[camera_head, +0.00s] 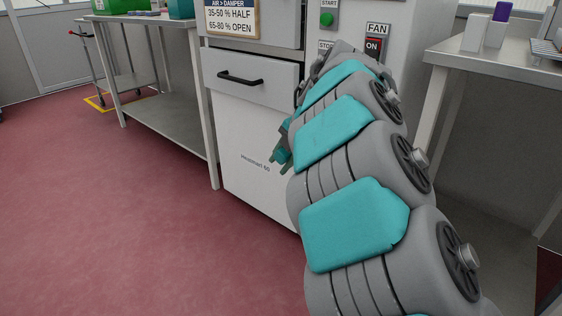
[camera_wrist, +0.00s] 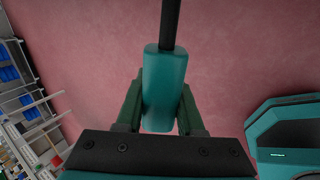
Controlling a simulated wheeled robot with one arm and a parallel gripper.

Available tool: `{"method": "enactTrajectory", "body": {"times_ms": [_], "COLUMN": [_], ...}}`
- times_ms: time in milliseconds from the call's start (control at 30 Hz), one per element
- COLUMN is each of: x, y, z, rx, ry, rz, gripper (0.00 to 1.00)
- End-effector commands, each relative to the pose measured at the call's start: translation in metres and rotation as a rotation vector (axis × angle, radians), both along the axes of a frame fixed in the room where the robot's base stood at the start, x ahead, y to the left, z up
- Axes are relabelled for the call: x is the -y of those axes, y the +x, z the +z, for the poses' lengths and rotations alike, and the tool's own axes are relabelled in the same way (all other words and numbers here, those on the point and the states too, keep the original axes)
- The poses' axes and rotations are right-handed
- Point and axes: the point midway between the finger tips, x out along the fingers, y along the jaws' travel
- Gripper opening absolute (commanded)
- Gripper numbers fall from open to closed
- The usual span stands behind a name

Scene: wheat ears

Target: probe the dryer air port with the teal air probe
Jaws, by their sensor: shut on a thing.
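My gripper (camera_wrist: 160,102) is shut on the teal air probe (camera_wrist: 164,72) in the wrist view. The teal handle sits between the two green fingers, and a dark rod (camera_wrist: 170,22) runs from it to the top of the picture. In the head view my gripper (camera_head: 280,158) shows small at the left of my arm, in front of the dryer. The dryer (camera_head: 245,130) is a pale cabinet with a black-handled drawer (camera_head: 240,80) and printed lettering. I cannot make out the air port; my arm covers much of the dryer's right part.
A sign (camera_head: 231,17), a green start button (camera_head: 327,19) and a fan switch (camera_head: 374,46) are on the dryer. A metal table (camera_head: 160,22) stands left and another (camera_head: 440,57) right, with boxes on top. The red floor (camera_head: 110,220) at the left is clear.

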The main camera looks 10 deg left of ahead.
Motion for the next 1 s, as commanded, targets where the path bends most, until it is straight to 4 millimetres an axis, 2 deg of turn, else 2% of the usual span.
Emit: {"method": "enactTrajectory", "body": {"times_ms": [700,1000], "x": [0.003,0.018], "y": [0.003,0.025], "z": [0.005,0.005], "rx": [0.006,0.005], "ry": [-0.003,-0.003], "rz": [-0.004,-0.004], "gripper": [0.00,0.00]}}
